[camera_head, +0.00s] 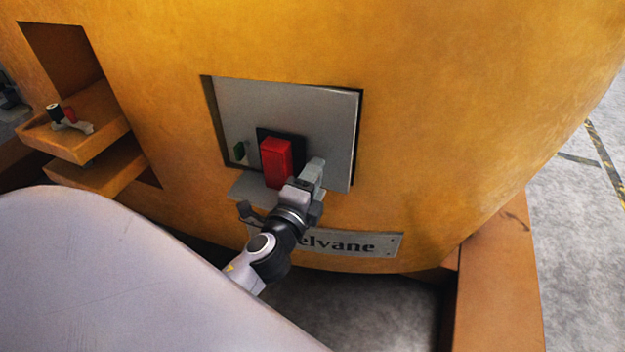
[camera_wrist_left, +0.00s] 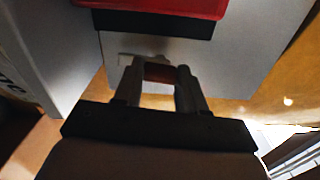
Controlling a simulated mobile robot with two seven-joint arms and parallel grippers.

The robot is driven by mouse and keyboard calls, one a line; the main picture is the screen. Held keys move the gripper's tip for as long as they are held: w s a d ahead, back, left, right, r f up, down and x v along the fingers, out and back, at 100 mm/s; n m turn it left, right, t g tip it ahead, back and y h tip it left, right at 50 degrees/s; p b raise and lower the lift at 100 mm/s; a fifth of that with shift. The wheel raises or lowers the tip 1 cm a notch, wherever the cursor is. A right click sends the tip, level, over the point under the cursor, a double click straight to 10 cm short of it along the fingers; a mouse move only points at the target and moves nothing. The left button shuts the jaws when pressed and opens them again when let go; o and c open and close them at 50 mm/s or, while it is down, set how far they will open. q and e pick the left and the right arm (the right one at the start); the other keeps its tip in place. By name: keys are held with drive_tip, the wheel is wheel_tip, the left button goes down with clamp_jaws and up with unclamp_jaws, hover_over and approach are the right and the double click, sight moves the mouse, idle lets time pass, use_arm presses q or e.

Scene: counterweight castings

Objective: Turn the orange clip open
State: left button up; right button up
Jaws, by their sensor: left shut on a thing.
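My left gripper (camera_head: 314,172) is at the lower right of a grey panel (camera_head: 336,112) set into a large orange casting (camera_head: 430,110). In the left wrist view the two fingers (camera_wrist_left: 159,76) stand a little apart, with a dark reddish-orange piece (camera_wrist_left: 158,72) between their tips. They are shut on this piece, which appears to be the orange clip. Most of it is hidden by the fingers, and its turn angle cannot be told. In the head view the gripper hides the clip.
A red block (camera_head: 276,160) on a black base is just left of the gripper. A grey ledge (camera_head: 245,187) juts out below the panel. A nameplate (camera_head: 370,245) is lower down. An orange tray (camera_head: 85,140) at the left holds small parts.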

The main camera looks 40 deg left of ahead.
use_arm(q)
drive_tip(key=shift+n, duration=0.7)
use_arm(e)
drive_tip(key=shift+w+a+r, duration=0.1)
drive_tip(key=shift+w+a, duration=0.05)
use_arm(q)
drive_tip(key=o, duration=0.9)
drive_tip(key=shift+o, duration=0.8)
use_arm(e)
drive_tip(key=shift+s, duration=0.2)
use_arm(q)
drive_tip(key=v, duration=0.7)
drive_tip(key=shift+b, duration=0.4)
use_arm(e)
drive_tip(key=shift+w+a+r, duration=0.25)
drive_tip(key=shift+w+r, duration=0.05)
use_arm(q)
drive_tip(key=shift+s, duration=0.1)
use_arm(e)
drive_tip(key=shift+f, duration=0.15)
